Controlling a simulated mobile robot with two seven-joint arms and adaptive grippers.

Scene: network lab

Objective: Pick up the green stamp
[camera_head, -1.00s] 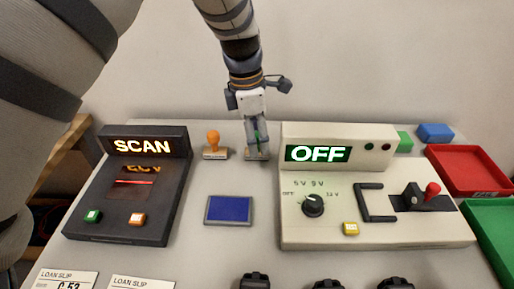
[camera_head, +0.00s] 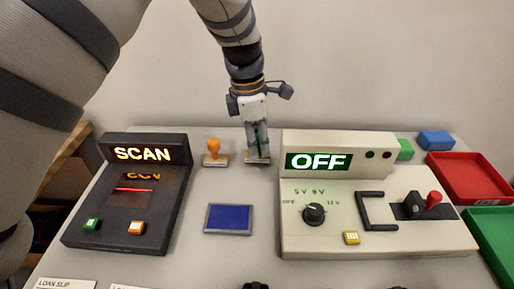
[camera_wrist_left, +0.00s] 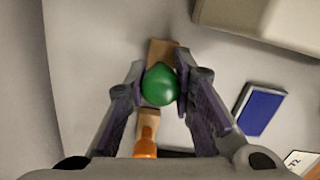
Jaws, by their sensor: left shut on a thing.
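The green stamp has a round green knob on a wooden base. In the left wrist view its knob (camera_wrist_left: 161,84) sits between the fingers of my left gripper (camera_wrist_left: 160,85), which is shut on it. In the head view my left gripper (camera_head: 257,145) points down over the stamp's base (camera_head: 257,161), and the fingers hide most of the knob. The base appears to be at the table surface; I cannot tell whether it touches.
An orange stamp (camera_head: 214,148) stands just left of the gripper. The black SCAN box (camera_head: 128,190) is left, the beige OFF box (camera_head: 340,165) close on the right. A blue pad (camera_head: 228,218) lies in front. Red (camera_head: 468,180) and green (camera_head: 490,232) trays are far right.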

